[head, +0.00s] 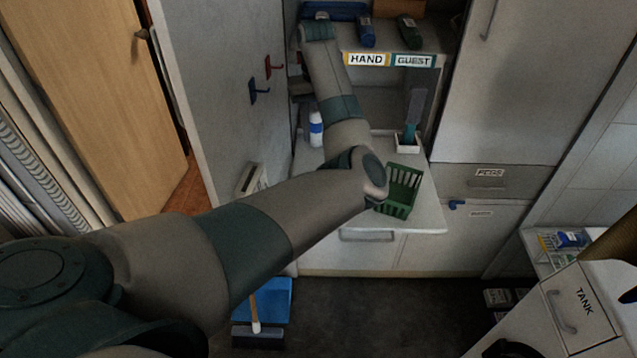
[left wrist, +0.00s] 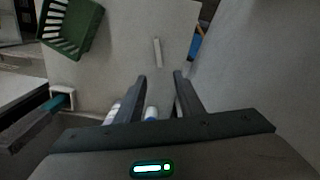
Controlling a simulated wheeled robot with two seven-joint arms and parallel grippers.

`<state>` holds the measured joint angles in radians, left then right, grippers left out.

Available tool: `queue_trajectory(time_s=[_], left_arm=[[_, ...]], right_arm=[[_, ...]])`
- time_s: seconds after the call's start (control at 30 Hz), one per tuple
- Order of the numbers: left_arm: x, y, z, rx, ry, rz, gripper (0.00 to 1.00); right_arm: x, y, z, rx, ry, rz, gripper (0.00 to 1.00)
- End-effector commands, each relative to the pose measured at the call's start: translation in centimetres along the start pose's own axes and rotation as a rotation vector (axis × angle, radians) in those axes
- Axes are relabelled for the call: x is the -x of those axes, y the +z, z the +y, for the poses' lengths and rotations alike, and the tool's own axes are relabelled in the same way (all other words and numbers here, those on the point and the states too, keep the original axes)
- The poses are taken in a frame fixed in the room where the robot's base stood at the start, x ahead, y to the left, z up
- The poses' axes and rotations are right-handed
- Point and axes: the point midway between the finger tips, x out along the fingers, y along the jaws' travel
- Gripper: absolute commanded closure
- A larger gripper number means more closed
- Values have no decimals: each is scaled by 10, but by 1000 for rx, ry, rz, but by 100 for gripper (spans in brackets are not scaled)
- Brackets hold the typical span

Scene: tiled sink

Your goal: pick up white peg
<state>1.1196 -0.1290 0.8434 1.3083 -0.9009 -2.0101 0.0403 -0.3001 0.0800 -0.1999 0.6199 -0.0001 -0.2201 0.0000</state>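A slim white bar (left wrist: 158,52), which looks like the white peg, lies on the pale counter in the left wrist view, beyond my fingertips and apart from them. My left gripper (left wrist: 160,78) is open, with nothing held between its two dark fingers. In the head view my left arm reaches over the counter to the shelf at the back. I cannot make out its fingers there, and the white bar does not show. My right gripper is not in view.
A green basket (head: 402,190) stands on the counter's right part, beside a small white holder (head: 408,144). A red hook (head: 273,67) and a blue hook (head: 259,91) are on the left panel. A blue dustpan (head: 272,298) lies on the floor.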

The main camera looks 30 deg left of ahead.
Motion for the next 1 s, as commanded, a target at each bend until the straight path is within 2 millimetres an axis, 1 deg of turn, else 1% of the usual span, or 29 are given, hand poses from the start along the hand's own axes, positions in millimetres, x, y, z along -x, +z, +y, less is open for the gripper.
queue_trajectory(time_s=[0.17, 0.27, 0.37, 0.47, 0.8, 0.9, 1.0], left_arm=[[-5, 0, 0, 0, -1, 0, 66], [-14, 0, -1, -1, -3, 0, 66], [-27, 0, -1, -2, -5, -2, 66], [-41, 1, 0, -1, -3, -3, 66], [-100, 1, 0, -1, -2, -4, 66], [-112, 1, 0, -1, -1, -2, 66], [-120, 1, 0, -1, 0, -2, 66]], right_arm=[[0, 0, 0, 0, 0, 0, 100], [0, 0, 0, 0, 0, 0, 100], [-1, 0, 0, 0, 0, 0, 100], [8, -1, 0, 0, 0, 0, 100], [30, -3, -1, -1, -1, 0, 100], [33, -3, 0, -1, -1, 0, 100], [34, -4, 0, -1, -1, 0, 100]])
